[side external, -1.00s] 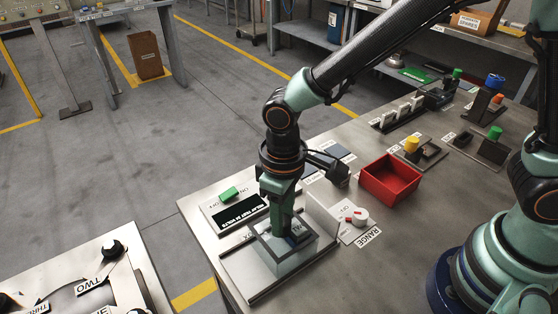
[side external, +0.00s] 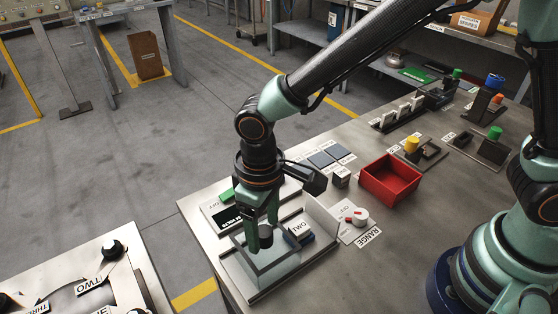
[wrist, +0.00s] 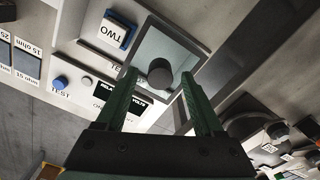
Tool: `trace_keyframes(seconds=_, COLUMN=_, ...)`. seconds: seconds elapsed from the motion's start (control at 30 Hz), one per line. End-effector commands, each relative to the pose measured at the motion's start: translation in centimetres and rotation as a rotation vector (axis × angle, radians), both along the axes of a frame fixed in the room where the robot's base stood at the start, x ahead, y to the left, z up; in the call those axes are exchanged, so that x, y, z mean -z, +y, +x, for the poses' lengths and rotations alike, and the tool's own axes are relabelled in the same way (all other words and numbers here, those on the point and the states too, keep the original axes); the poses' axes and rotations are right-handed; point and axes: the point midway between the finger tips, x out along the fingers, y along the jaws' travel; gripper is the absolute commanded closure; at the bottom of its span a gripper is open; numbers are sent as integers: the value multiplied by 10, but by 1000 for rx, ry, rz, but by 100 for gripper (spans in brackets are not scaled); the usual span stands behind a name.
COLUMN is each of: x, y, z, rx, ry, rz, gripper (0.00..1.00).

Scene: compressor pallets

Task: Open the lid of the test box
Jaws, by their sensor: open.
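The test box (side external: 245,290) is at the table's near left corner, with an upright pale panel (side external: 321,222) at its right. The wrist view shows the pane (wrist: 181,52), the knob (wrist: 160,72) and the block (wrist: 115,31) uncovered beside the pane. My gripper (side external: 262,240) is open, pointing down, with one finger on each side of the knob; contact is unclear.
A display panel with a green button (side external: 227,196) is behind my gripper. The RANGE dial (side external: 358,216) and a red bin (side external: 390,179) are to the right. Several fixtures stand further back. The table's left edge is close to the box.

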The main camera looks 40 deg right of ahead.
Motion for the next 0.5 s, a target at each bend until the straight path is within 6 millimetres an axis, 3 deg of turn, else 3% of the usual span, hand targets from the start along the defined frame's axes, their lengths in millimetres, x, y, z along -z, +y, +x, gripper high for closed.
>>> trace_keyframes(seconds=0.17, x=-20, y=1, z=1, rx=0, ry=-4, rz=5, gripper=31)
trace_keyframes(seconds=0.5, x=-88, y=1, z=1, rx=0, ry=-5, rz=5, gripper=31)
